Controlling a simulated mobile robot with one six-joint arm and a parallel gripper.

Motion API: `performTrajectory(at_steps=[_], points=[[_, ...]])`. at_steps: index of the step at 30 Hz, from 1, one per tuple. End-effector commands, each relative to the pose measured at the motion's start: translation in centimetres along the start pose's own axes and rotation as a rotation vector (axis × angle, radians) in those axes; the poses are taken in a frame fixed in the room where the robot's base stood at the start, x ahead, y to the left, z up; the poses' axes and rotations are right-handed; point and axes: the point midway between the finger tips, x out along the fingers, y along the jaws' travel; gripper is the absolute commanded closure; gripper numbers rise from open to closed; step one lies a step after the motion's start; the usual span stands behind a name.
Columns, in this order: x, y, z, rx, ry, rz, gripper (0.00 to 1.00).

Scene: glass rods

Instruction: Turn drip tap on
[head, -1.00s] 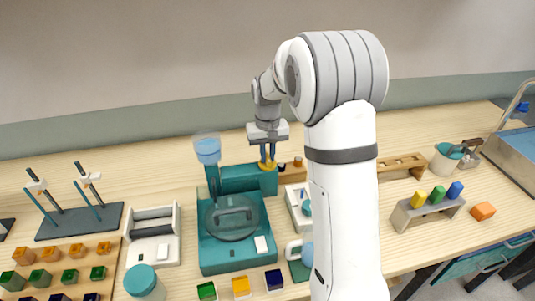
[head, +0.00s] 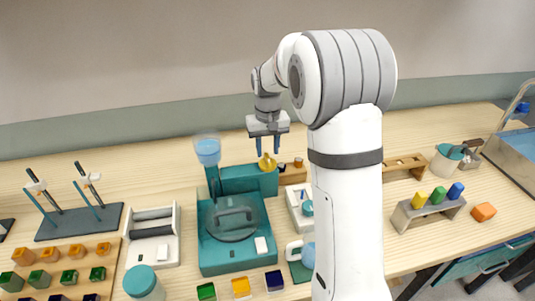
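A teal machine (head: 211,255) with a round grey lidded drum stands on the bench in the middle of the head view. A clear vessel of blue liquid (head: 208,152) stands at its back left. A small yellow knob (head: 267,163) sits on the right end of the teal block at its back; it looks like the drip tap. My gripper (head: 267,152) points down just above the knob. I cannot tell from the knob's shape whether the tap is on.
A white device (head: 151,252) stands left of the machine, and a smaller white device (head: 297,211) stands to its right. Coloured blocks line the front. Rod stands (head: 79,222) are at the left. My arm hides part of the right side.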

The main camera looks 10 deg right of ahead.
Motion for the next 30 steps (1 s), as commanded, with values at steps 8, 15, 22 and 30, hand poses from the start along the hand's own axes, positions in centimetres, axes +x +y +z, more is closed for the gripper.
performTrajectory(at_steps=[8, 15, 22, 30], points=[[-4.3, 0.0, -0.1, 0.000, 0.003, 0.000, 0.65], [-5.2, 0.0, 0.0, 0.000, 0.000, 0.000, 0.65], [-5.3, 0.0, 0.2, 0.000, 0.002, 0.000, 0.65], [-8.0, 0.1, 6.4, 0.005, 0.064, 0.001, 0.65]])
